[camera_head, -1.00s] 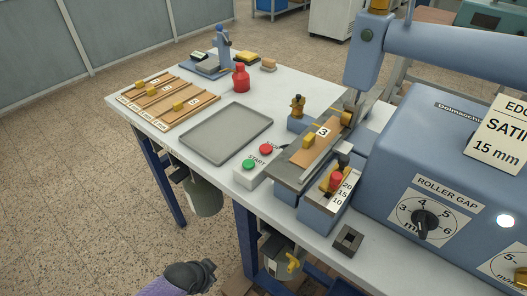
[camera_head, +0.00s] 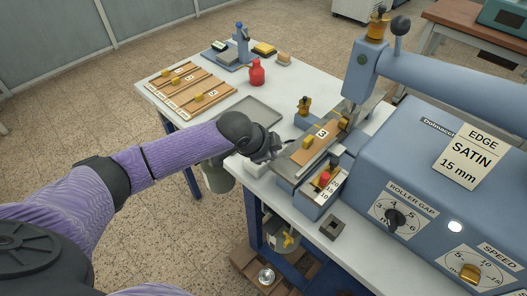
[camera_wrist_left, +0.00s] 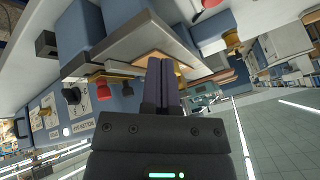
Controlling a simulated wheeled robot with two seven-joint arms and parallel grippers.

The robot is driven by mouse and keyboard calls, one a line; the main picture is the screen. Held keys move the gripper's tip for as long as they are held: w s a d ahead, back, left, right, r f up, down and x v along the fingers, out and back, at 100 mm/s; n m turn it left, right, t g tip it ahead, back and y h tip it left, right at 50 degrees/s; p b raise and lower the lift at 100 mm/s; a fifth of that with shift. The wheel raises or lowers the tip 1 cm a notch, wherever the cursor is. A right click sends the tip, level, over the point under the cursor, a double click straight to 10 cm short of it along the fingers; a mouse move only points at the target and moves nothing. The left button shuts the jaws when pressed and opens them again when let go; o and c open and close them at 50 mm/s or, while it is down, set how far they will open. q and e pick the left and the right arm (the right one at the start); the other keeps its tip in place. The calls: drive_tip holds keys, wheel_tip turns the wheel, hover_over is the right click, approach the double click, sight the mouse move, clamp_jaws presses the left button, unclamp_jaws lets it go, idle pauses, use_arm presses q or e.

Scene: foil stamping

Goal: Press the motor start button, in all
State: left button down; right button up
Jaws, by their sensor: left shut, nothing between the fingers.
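My left gripper (camera_head: 276,147) reaches in from the left over the table's front edge, at the white button box (camera_head: 257,171). Its fingers are shut with nothing between them, and they show together in the left wrist view (camera_wrist_left: 163,84). The green START button and the red button beside it are hidden behind my gripper and wrist in the head view. I cannot tell whether the fingertips touch a button. My right gripper is not in view.
The grey tray (camera_head: 252,108) lies behind my wrist. The stamping machine (camera_head: 425,160) with its roller gap dial (camera_head: 396,217) stands to the right. A board marked 3 (camera_head: 314,147) lies close to my fingers. A red bottle (camera_head: 257,73) stands further back.

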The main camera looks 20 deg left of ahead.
use_arm(q)
drive_tip(key=w+a+r+y, duration=0.1)
drive_tip(key=w+a+r, duration=0.25)
drive_tip(key=a, duration=0.25)
drive_tip(key=shift+t, duration=0.4)
drive_tip(key=f+b, duration=0.8)
drive_tip(key=shift+w+a+f, duration=0.15)
drive_tip(key=shift+w+f, duration=0.05)
drive_tip(key=shift+f, duration=0.3)
drive_tip(key=shift+f, duration=0.1)
idle(1.2)
drive_tip(key=shift+f, duration=0.35)
